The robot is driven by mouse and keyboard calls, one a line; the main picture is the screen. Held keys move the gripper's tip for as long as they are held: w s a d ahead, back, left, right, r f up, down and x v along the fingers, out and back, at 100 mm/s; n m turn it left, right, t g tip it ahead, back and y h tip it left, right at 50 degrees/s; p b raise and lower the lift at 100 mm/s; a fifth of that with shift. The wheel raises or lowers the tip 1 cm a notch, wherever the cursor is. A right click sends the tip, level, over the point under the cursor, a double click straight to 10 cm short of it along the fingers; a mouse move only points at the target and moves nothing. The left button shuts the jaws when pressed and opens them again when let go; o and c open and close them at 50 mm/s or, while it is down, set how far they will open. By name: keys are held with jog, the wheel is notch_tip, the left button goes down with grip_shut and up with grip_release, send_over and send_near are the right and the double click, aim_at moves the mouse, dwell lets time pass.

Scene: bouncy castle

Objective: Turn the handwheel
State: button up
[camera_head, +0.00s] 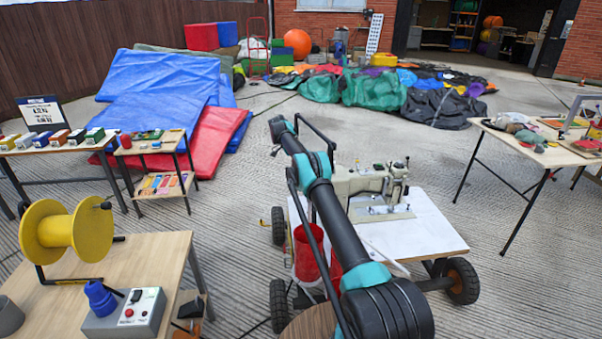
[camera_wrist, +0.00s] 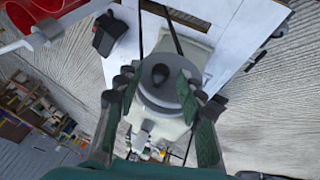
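The handwheel (camera_wrist: 146,96) is a round grey disc with a dark knob or hub at its middle, seen face-on in the wrist view. It sits at the end of a cream sewing machine (camera_head: 366,181), which stands on a white-topped cart (camera_head: 432,228) in the head view. My gripper (camera_wrist: 157,80) is open, with one green-padded finger on each side of the wheel. The right finger overlaps the wheel's rim in the picture; I cannot tell whether it touches. A small gap shows at the left finger. In the head view my arm hides the wheel.
Red buckets (camera_head: 306,254) hang at the cart's left side. A wooden table with a yellow reel (camera_head: 75,232) and a grey control box (camera_head: 127,314) stands at the front left. Another table (camera_head: 548,154) is at right. Open concrete lies between.

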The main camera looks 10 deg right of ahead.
jog(key=shift+s+t, duration=0.15)
jog(key=shift+t, duration=0.25)
jog(key=s+a+r+m+t, duration=0.1)
jog(key=s+a+r+t, duration=0.25)
jog(key=s+r, duration=0.25)
jog(key=s+a+r+m+t, duration=0.1)
jog(key=s+a+r+t, duration=0.3)
jog(key=r, duration=0.3)
jog(key=s+d+r+n, duration=0.1)
jog(key=s+d+n, duration=0.2)
jog(key=s, duration=0.5)
jog(key=s+d+r+n+y, duration=0.1)
jog(key=s+d+r+n, duration=0.1)
jog(key=s+d, duration=0.3)
jog(key=shift+s+r+n+g+y, duration=0.15)
jog(key=shift+s+n+g+y, duration=0.25)
jog(key=shift+s+n, duration=0.75)
jog(key=shift+s+m, duration=0.2)
jog(key=shift+m, duration=0.05)
